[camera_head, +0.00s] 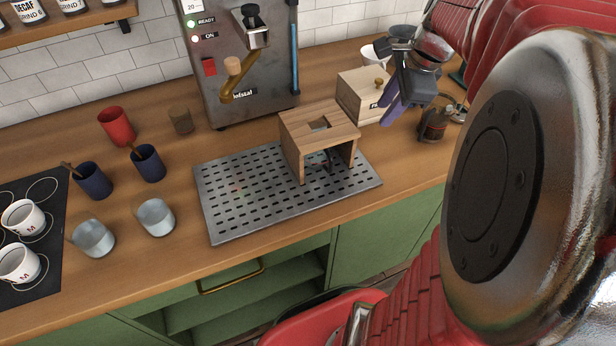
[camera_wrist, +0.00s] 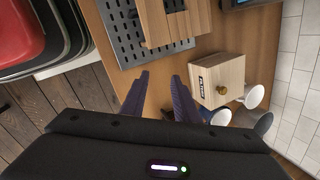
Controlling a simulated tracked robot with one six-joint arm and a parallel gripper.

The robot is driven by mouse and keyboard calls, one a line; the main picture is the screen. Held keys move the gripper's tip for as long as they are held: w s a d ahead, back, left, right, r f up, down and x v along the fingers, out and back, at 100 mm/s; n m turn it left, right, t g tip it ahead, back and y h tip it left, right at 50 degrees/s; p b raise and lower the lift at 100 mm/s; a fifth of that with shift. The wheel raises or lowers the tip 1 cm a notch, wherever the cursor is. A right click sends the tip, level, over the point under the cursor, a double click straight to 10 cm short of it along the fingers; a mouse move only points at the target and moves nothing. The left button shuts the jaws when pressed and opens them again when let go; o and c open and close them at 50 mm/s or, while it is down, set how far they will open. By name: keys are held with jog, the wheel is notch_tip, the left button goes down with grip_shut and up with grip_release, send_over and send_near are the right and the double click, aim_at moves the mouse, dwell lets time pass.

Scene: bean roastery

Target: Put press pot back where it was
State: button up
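A small dark glass vessel with metal parts (camera_head: 433,124), which may be the press pot, stands on the wooden counter at the right in the head view. It is partly hidden by my arm, and I cannot make it out in the wrist view. My gripper (camera_head: 398,100) is above the counter, just left of that vessel and in front of the wooden box. Its two purple fingers (camera_wrist: 162,84) are apart, with only counter showing between them, so it is open and empty.
A wooden box with a knob (camera_head: 362,95) stands near the gripper, also in the wrist view (camera_wrist: 220,78). A wooden stand (camera_head: 318,128) is on the perforated metal tray (camera_head: 240,200). Several cups and a hob (camera_head: 45,195) are at left. The counter's front strip is clear.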

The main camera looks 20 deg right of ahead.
jog(key=s+a+n, duration=0.5)
jog(key=a+n, duration=0.6)
jog(key=s+a+f+n+t, duration=0.1)
jog(key=s+a+n, duration=0.4)
jog(key=a+n, duration=0.6)
jog(key=shift+s+a+f+t, duration=0.2)
jog(key=shift+s+a+t, duration=0.1)
jog(key=shift+s+a, duration=0.15)
